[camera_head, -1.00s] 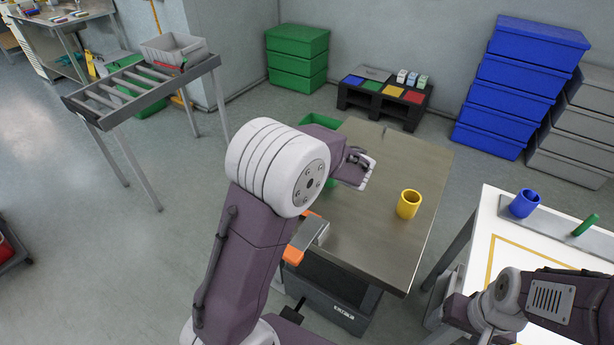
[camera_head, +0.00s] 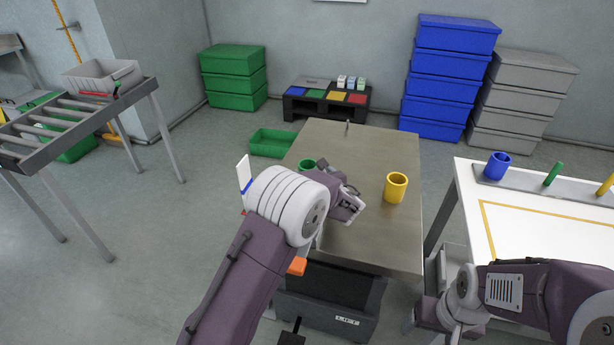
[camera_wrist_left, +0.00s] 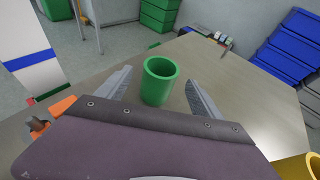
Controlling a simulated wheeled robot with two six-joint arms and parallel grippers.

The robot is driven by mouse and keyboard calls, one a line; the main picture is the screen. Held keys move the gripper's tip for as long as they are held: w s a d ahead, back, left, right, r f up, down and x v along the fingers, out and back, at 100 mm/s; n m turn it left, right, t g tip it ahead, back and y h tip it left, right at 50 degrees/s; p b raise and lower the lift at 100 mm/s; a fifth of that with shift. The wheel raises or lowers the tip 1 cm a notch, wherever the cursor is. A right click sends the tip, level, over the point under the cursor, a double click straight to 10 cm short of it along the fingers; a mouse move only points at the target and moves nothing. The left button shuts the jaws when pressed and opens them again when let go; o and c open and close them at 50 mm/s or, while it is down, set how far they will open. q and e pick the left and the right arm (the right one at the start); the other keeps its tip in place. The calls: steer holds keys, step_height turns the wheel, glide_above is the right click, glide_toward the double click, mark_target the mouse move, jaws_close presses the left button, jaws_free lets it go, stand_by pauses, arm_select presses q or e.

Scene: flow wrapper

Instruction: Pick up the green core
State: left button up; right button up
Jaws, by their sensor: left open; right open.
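The green core (camera_head: 307,164) is a hollow cylinder on the metal table (camera_head: 365,150), partly hidden behind my left arm in the head view. In the left wrist view the green core (camera_wrist_left: 160,84) stands upright, in line with the gap between the two fingers of my left gripper (camera_wrist_left: 160,76). That gripper is open and empty, with a finger to each side of the core; whether they touch it I cannot tell. In the head view my left gripper (camera_head: 350,207) is over the table, to the right of the core. My right gripper (camera_head: 425,318) is low at the right, away from the core.
A yellow core (camera_head: 396,188) stands on the table's right part. A white table (camera_head: 520,225) at the right bears a blue core (camera_head: 497,165), a green peg (camera_head: 553,173) and a yellow peg (camera_head: 606,184). An open green bin (camera_head: 272,143) is left of the metal table.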

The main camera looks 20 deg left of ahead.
mark_target(305, 163)
arm_select(q)
steer(key=shift+w+a+f, duration=0.2)
steer(key=shift+w+f, duration=0.05)
steer(key=shift+w, duration=0.25)
steer(key=x, duration=0.5)
steer(key=shift+b, duration=0.3)
steer(key=shift+r, duration=0.15)
steer(key=shift+c, duration=0.3)
steer(key=c, duration=1.4)
steer(key=shift+w+d+r+p, duration=0.8)
steer(key=shift+d+r+p, duration=0.4)
steer(key=shift+d+r, duration=0.6)
steer(key=shift+w+d+r+p, duration=0.8)
steer(key=shift+d+r+p, duration=0.35)
steer(key=shift+d+r, duration=0.65)
steer(key=shift+w+d+r+p, duration=0.8)
steer(key=shift+d+r+p, duration=0.4)
steer(key=shift+d+r, duration=0.6)
